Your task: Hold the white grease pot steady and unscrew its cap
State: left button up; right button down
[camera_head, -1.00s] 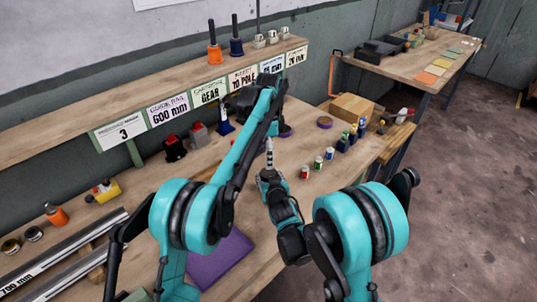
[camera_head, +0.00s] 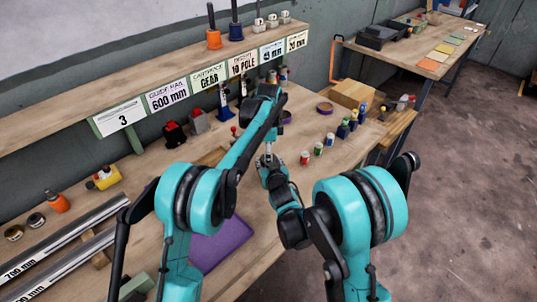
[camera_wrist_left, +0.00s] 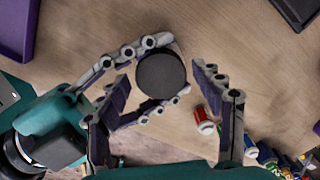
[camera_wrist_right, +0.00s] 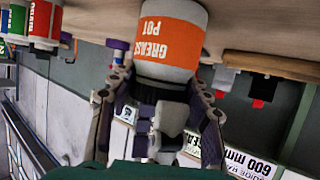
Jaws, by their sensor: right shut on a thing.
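The grease pot (camera_wrist_right: 168,38) fills the top of the right wrist view, with an orange label and white bands. Its label reads upside down there. My right gripper (camera_wrist_right: 160,78) is shut on it, one finger on each side. In the left wrist view the dark round cap (camera_wrist_left: 161,75) is seen from above, with the right gripper's fingers around the pot beneath it. My left gripper (camera_wrist_left: 161,73) is open, its two fingers apart on either side of the cap, with a visible gap at right. In the head view the arms mostly hide the pot.
Several small cans (camera_head: 305,157) stand right of the grippers on the bench. A cardboard box (camera_head: 352,93) stands farther back. A labelled shelf (camera_head: 150,90) runs behind the arms.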

pick_arm(q)
jog(key=c, duration=1.2)
pick_arm(e)
jog(key=shift+f, duration=0.1)
pick_arm(q)
jog(key=shift+o, duration=0.2)
jog(key=n, duration=0.6)
jog(key=shift+n, duration=0.3)
jog(key=shift+s, duration=0.1)
jog(key=o, duration=1.3)
